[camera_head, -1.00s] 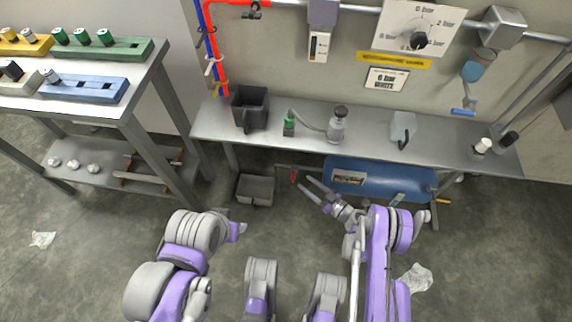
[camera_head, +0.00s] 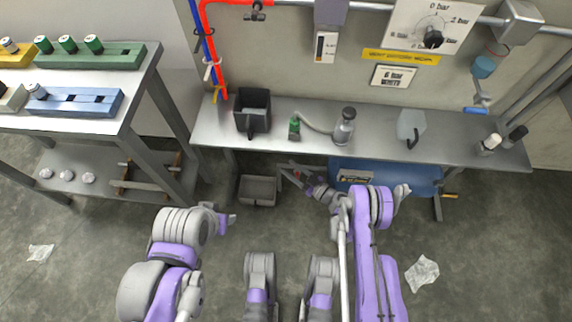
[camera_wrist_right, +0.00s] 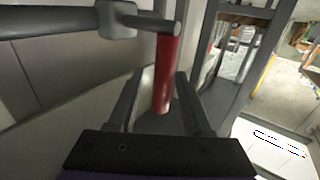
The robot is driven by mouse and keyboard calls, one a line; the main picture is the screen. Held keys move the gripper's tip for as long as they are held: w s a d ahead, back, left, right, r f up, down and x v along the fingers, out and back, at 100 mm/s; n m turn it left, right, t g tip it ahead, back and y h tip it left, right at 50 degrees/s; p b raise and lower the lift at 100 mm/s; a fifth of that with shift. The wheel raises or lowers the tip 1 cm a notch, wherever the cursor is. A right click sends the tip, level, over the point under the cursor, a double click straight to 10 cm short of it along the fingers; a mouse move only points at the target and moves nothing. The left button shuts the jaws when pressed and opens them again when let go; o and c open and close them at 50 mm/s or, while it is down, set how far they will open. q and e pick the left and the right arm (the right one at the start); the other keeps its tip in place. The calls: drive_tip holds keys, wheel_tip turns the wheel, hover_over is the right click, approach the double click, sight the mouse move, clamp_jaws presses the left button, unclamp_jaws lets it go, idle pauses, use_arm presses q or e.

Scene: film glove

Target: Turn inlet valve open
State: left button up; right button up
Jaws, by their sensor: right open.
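A red valve handle (camera_wrist_right: 166,75) hangs from a grey metal pipe (camera_wrist_right: 60,20) in the right wrist view. It stands between the two fingers of my right gripper (camera_wrist_right: 160,98), which is open around it. I cannot tell whether a finger touches it. In the head view my right gripper (camera_head: 288,170) is below the front edge of the bench, and the red handle is a small spot beside its fingers, mostly hidden. My left arm's end (camera_head: 226,220) is low at the left, away from the handle; its fingers are not clear.
A metal bench (camera_head: 280,140) carries a dark bin (camera_head: 252,112), a green-capped item and a grey bottle (camera_head: 345,127). A blue tank (camera_head: 410,178) lies beneath, right of my gripper. A grey bin (camera_head: 257,190) sits on the floor. A rack table (camera_head: 130,100) stands left.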

clamp_jaws()
idle(0.3)
idle(1.2)
